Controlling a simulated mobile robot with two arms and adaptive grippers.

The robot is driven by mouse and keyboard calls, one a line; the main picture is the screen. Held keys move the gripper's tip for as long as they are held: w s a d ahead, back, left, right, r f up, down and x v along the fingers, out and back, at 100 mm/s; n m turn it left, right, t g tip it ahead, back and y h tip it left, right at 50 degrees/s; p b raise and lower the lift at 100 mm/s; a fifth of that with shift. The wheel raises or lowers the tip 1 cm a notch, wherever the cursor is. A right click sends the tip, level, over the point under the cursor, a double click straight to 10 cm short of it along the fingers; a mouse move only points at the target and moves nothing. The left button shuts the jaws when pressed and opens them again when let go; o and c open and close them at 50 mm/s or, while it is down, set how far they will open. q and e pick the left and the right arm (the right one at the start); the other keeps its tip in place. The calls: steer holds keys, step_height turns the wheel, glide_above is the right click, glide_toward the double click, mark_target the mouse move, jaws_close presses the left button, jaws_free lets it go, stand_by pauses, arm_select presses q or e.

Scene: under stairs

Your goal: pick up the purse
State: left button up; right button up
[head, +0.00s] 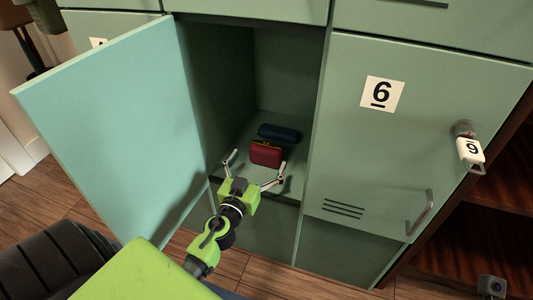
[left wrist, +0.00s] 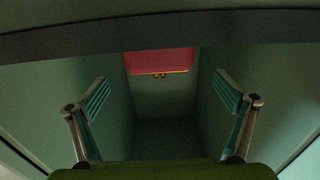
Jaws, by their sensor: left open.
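The purse is a small dark red pouch with a gold clasp (head: 265,153) on the floor of the open locker in the head view. It also shows in the left wrist view as a red shape with a gold clasp (left wrist: 158,62), between and beyond the fingers. My left gripper (head: 255,170) is open, at the locker's opening just in front of the purse, with a finger to either side. The fingers (left wrist: 165,100) hold nothing. My right gripper is not in view.
A dark blue case (head: 279,132) lies just behind the purse. The locker door (head: 120,130) stands open at the left. A closed locker door marked 6 (head: 370,150) with a handle and a tagged lock (head: 468,148) is at the right. The locker walls flank the gripper closely.

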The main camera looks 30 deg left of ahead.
mark_target(264, 152)
arm_select(q)
steer(key=shift+x, duration=2.4)
steer(key=shift+d+f, duration=0.1)
steer(key=shift+d, duration=0.05)
steer(key=c, duration=1.3)
